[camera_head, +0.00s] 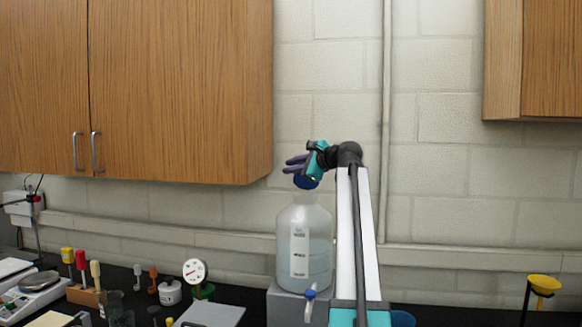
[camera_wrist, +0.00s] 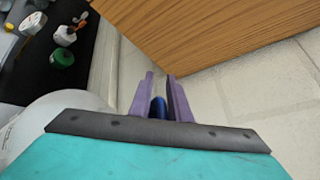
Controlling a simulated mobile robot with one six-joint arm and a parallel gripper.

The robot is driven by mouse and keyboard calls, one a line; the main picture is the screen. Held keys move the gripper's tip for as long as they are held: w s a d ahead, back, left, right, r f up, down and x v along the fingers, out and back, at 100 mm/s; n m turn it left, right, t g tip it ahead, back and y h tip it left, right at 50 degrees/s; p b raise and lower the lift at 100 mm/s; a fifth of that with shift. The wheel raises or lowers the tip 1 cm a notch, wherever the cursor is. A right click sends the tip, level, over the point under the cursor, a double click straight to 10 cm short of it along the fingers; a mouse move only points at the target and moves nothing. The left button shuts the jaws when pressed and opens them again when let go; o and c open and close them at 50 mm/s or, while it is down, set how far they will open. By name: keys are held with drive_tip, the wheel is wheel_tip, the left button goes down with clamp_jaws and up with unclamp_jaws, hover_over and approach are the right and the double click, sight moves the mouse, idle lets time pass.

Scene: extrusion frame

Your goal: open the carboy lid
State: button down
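The carboy (camera_head: 318,255) is a translucent bottle with a white label, upright on a grey block. Its blue lid (camera_head: 306,182) shows at the top of the neck, just under my gripper (camera_head: 292,165). Whether the lid is seated or tilted off the neck is unclear. My gripper's two purple fingers point left in the head view and stand a little apart. In the wrist view, part of the blue lid (camera_wrist: 158,107) shows between the fingers of my gripper (camera_wrist: 160,76). I cannot tell whether they press on it. The pale carboy body (camera_wrist: 45,108) shows at lower left there.
A wooden cabinet (camera_head: 180,85) hangs on the left, its lower right corner near my gripper. A blue tap (camera_head: 310,294) is low on the carboy's front. A gauge (camera_head: 194,271), a balance (camera_head: 38,281) and tools crowd the bench at left. A yellow funnel (camera_head: 544,284) stands at right.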

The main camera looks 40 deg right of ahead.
drive_tip(key=c, duration=1.9)
unclamp_jaws()
drive_tip(key=shift+d+f, duration=0.35)
drive_tip(key=shift+o, duration=0.7)
drive_tip(key=shift+d+f, duration=0.1)
drive_tip(key=shift+d, duration=0.1)
drive_tip(key=shift+a, duration=0.2)
drive_tip(key=shift+d, duration=0.1)
drive_tip(key=shift+s+d+r+p, duration=0.2)
drive_tip(key=shift+s+r+p, duration=0.45)
drive_tip(key=shift+s, duration=0.25)
drive_tip(key=s+d+r+p, duration=0.2)
drive_tip(key=s+r+p, duration=0.3)
drive_tip(key=s, duration=0.6)
drive_tip(key=shift+s+r, duration=0.35)
drive_tip(key=shift+r, duration=0.5)
drive_tip(key=shift+p, duration=0.35)
